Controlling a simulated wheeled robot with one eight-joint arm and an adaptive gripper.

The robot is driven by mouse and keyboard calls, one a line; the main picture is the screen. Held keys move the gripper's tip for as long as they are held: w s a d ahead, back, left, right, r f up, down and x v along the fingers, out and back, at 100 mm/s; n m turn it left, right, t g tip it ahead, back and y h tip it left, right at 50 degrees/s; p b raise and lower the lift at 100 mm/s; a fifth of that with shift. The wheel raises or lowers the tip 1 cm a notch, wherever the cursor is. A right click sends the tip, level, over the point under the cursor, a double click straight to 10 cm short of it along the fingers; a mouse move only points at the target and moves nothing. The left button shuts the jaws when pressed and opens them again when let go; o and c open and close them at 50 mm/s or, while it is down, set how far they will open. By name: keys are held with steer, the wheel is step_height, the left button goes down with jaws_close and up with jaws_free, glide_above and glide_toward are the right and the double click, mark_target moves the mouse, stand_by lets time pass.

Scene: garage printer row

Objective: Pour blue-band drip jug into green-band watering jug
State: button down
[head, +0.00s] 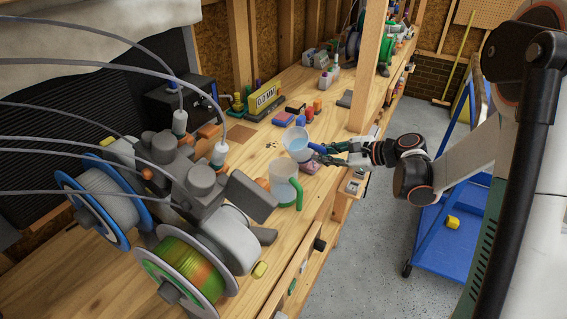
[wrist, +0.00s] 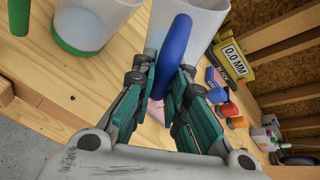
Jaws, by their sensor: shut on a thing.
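The blue-band drip jug (head: 295,140) is a clear jug with a blue handle. My gripper (head: 324,152) is shut on that handle; in the wrist view the fingers of my gripper (wrist: 163,100) close on both sides of the blue handle (wrist: 174,50). The jug looks held above the bench, near the green jug, and only slightly tilted if at all. The green-band watering jug (head: 283,186) stands upright on the bench, with its green handle to the right. In the wrist view this watering jug (wrist: 88,25) is at the upper left. What is inside either jug is unclear.
The wooden bench (head: 235,160) has several printer parts and spools (head: 185,275) at the left. A yellow sign (head: 264,97) and small coloured blocks stand behind the jugs. A wooden post (head: 367,65) rises at the bench's edge. A blue cart (head: 440,235) stands on the floor at right.

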mark_target(322, 149)
steer(key=shift+s+a+r+n+t+p, duration=0.15)
steer(key=shift+r+p, duration=0.15)
steer(key=shift+r, duration=0.2)
steer(key=shift+s+a+r+n+t+p, duration=0.15)
steer(key=shift+r+p, duration=0.1)
steer(key=shift+r, duration=0.2)
steer(key=shift+n, duration=0.3)
steer(key=shift+r+n+t+h+p, duration=0.4)
steer(key=shift+r+n+t+p, duration=0.25)
steer(key=shift+r+n+t, duration=0.2)
steer(key=shift+f+n+t+b, duration=0.25)
steer(key=shift+n+t+b, duration=0.1)
steer(key=shift+n, duration=0.1)
stand_by(0.6)
steer(key=shift+s+r+n+t, duration=0.1)
steer(key=shift+r+n+t, duration=0.3)
steer(key=shift+r+n, duration=0.15)
stand_by(1.4)
steer(key=shift+s+a+r+n+t+h+b, duration=0.3)
steer(key=shift+s+a+r+n+t+b, duration=0.15)
steer(key=shift+s+r+n+t+b, duration=0.35)
stand_by(2.1)
